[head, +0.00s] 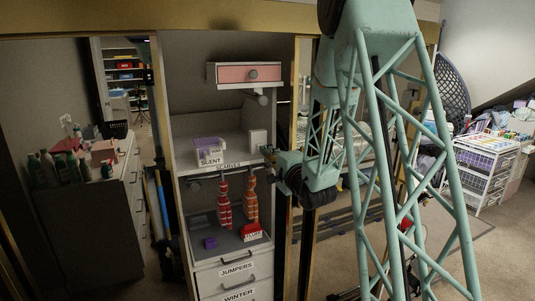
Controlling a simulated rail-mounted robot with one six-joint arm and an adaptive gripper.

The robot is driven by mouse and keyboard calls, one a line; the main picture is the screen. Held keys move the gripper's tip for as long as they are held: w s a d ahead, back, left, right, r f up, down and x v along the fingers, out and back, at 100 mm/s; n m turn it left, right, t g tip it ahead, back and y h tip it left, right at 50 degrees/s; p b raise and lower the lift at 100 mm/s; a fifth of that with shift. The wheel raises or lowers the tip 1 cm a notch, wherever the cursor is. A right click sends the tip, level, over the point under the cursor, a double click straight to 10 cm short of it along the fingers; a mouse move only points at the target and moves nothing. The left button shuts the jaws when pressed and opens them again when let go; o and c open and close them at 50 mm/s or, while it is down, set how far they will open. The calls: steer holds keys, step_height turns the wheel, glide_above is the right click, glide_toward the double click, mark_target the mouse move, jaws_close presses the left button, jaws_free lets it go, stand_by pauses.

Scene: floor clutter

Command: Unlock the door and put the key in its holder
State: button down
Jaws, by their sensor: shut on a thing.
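My gripper (268,154) is at the right side of the open wardrobe unit, level with its middle shelf (217,155). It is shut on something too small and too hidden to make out. A small white block (257,138) stands on the shelf just above and left of the gripper. I cannot tell a key, a lock or a key holder apart in this view. A drawer with a pink front and round knob (250,74) is above the gripper. A gold-framed mirrored door (302,90) stands right of the unit, partly behind my arm.
A purple and white box (209,151) sits on the shelf. Red patterned scarves (224,200) hang below, above labelled drawers (236,268). A bottle-covered cabinet (90,215) is at left. A white drawer trolley (485,170) stands at right, with carpet before it.

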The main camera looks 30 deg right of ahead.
steer(key=shift+w, duration=0.6)
steer(key=c, duration=2.7)
jaws_free()
steer(key=shift+s+a, duration=0.2)
steer(key=shift+s, duration=2.8)
steer(key=shift+s+a, duration=0.2)
steer(key=shift+s, duration=2.75)
